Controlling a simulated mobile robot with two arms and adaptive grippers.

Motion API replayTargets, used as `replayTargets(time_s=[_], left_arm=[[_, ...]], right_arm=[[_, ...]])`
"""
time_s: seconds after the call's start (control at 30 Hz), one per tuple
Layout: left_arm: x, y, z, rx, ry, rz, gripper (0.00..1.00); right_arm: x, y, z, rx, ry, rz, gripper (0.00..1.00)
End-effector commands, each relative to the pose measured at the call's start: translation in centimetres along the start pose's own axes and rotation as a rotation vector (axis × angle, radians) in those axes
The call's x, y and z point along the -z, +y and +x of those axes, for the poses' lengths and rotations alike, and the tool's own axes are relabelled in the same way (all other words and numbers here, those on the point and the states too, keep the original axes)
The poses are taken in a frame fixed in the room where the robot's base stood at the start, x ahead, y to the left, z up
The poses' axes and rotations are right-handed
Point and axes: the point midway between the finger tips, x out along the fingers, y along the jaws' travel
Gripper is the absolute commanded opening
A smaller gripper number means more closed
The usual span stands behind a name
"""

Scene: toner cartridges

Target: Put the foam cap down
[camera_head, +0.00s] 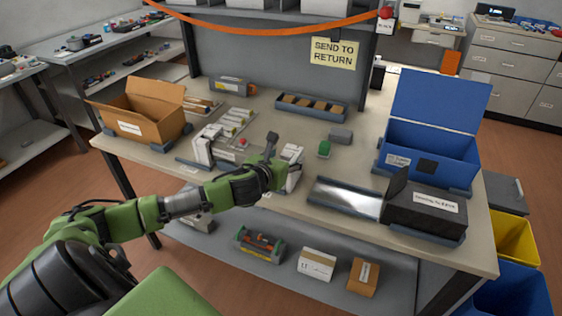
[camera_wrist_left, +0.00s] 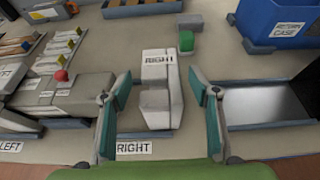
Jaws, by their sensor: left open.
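A pale foam cap (camera_wrist_left: 161,100) marked RIGHT stands on the bench at the front, just behind the RIGHT label. In the head view this foam cap (camera_head: 292,153) is partly hidden by my gripper. My left gripper (camera_wrist_left: 160,98) is open, with one finger on each side of the cap and visible gaps between. In the head view my left gripper (camera_head: 277,165) is at the bench's front edge. Another pale foam piece (camera_wrist_left: 66,100) stands to the left, near the LEFT label. It also shows in the head view (camera_head: 200,150). My right gripper is not in view.
A shiny metal tray (camera_head: 345,197) and a black box (camera_head: 428,208) lie to the right. A blue case (camera_head: 430,150) stands behind them. A green block (camera_head: 324,149) and a grey block (camera_head: 341,136) sit behind the cap. An open cardboard box (camera_head: 145,112) is at the left.

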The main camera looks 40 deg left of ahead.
Motion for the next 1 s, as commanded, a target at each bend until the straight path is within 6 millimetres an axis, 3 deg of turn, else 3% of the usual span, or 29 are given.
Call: replayTargets(time_s=[0.1,0.3,1.0], left_arm=[[0.1,0.0,-1.8,0.001,0.001,0.003,0.56],[0.0,0.0,-3.4,0.000,0.000,0.000,0.56],[0.0,0.0,-3.7,0.001,0.000,-0.001,0.56]], right_arm=[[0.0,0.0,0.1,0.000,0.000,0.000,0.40],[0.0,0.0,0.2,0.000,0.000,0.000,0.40],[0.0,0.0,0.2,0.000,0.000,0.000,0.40]])
